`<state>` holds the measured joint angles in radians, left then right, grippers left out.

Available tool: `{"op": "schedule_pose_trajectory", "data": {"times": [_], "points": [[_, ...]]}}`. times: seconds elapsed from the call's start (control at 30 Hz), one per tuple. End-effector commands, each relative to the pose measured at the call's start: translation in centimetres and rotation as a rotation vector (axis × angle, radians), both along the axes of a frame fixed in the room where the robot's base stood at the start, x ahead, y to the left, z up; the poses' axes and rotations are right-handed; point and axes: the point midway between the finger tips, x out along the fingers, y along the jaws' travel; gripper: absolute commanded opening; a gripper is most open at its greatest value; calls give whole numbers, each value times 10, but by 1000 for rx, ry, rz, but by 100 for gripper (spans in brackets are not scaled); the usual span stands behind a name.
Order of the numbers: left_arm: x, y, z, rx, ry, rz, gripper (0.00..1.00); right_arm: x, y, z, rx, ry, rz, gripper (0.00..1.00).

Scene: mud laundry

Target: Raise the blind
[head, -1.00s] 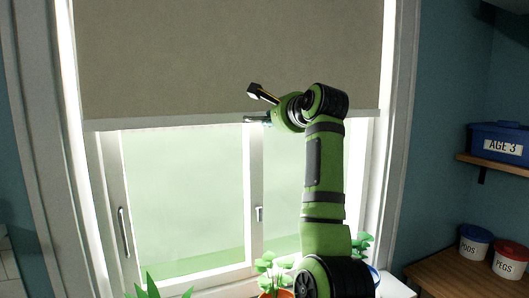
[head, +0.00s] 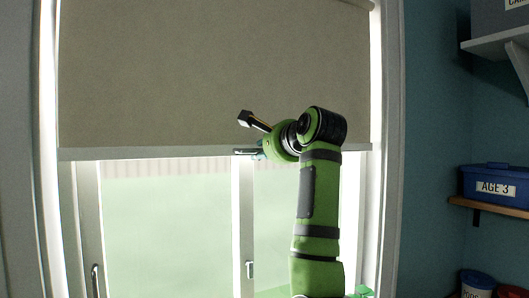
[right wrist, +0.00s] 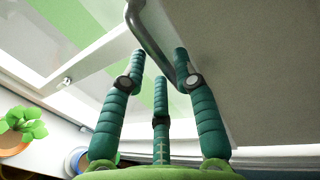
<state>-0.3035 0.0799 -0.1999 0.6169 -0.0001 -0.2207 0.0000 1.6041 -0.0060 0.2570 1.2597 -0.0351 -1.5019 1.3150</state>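The beige blind (head: 210,75) covers the upper window, with a pale bottom bar (head: 110,154) at its lower edge. In the right wrist view, a grey curved handle (right wrist: 149,36) runs between the spread fingers of the right gripper (right wrist: 160,53), beside the blind's broad surface (right wrist: 250,70). The fingers are not visibly closed on the handle; contact is unclear. My left gripper is out of view.
Below the blind is a white-framed window with a latch (head: 250,269). A potted plant (right wrist: 20,125) sits on the sill in the right wrist view.

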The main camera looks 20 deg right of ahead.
Motion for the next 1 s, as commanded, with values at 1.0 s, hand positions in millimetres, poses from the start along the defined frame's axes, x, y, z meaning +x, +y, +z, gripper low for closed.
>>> {"op": "schedule_pose_trajectory", "data": {"times": [1.0], "points": [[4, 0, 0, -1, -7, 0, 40, -118, -4, 25, 0, 0, 1, 30]]}}
